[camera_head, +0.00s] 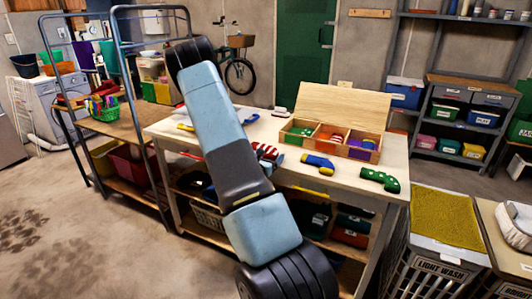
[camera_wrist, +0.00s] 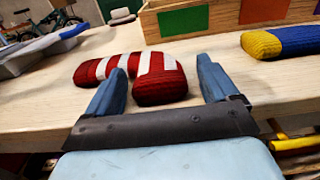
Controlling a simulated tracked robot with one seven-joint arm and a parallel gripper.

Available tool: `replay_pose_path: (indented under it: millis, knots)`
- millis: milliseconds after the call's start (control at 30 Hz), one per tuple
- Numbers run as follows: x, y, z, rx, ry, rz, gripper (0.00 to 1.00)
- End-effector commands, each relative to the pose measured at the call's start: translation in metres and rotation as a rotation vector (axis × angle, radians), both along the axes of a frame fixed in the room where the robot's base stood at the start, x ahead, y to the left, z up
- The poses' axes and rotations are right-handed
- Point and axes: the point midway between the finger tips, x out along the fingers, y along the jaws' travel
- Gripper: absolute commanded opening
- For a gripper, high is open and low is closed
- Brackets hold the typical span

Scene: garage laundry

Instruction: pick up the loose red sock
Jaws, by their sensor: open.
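The loose red sock (camera_wrist: 155,72), knitted with white stripes and bent in shape, lies on the pale tabletop (camera_wrist: 270,92) in the wrist view. In the head view my arm hides part of the sock (camera_head: 266,151). My gripper (camera_wrist: 160,68) is open and low over the table, with one blue finger on each side of the sock's near end. The sock's left part extends beyond the left finger. I cannot tell whether either finger touches it.
A wooden sorting box (camera_head: 332,139) with three compartments and a raised lid stands behind the sock. A blue-yellow sock (camera_head: 318,162) and a green sock (camera_head: 380,180) lie to the right. A grey-blue object (camera_wrist: 38,52) is at the wrist view's left.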

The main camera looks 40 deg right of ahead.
Motion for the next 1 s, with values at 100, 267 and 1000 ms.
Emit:
replay_pose_path:
  millis: [100, 267, 1000]
  knots:
    - [0.0006, -0.0006, 0.0, 0.0, 0.0, 0.001, 0.87]
    - [0.0004, -0.0005, 0.0, 0.0, 0.0, 0.0, 0.82]
    - [0.0004, -0.0003, 0.0002, 0.0, 0.0, 0.0, 0.29]
